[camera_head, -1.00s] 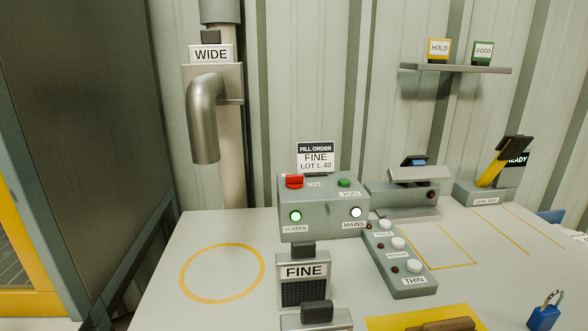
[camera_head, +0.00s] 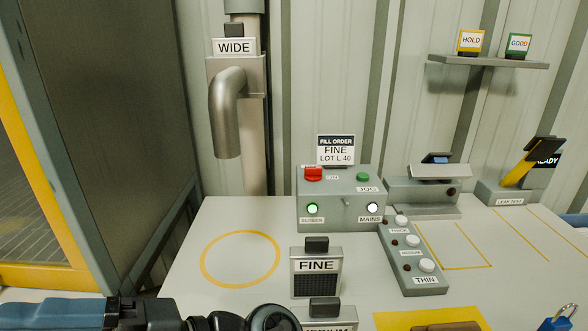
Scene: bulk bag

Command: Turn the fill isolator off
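A grey control box (camera_head: 342,212) stands at the back of the table. A red switch (camera_head: 313,174) sits on its top left; the small label beside it is too small to read, so I cannot confirm it is the fill isolator. A green button (camera_head: 362,177) marked JOG is on the top right. On the front, the SCREEN lamp (camera_head: 312,208) glows green and the MAINS lamp (camera_head: 372,208) glows white. Blue and black parts of my arm show along the bottom left edge, well in front of the box. My gripper's fingers do not show.
A FILL ORDER sign (camera_head: 336,149) stands behind the box. A FINE screen block (camera_head: 316,271) stands in front, and a button strip (camera_head: 411,255) at the right. A bent pipe (camera_head: 228,115) marked WIDE hangs at the left. The yellow table ring (camera_head: 204,270) is empty.

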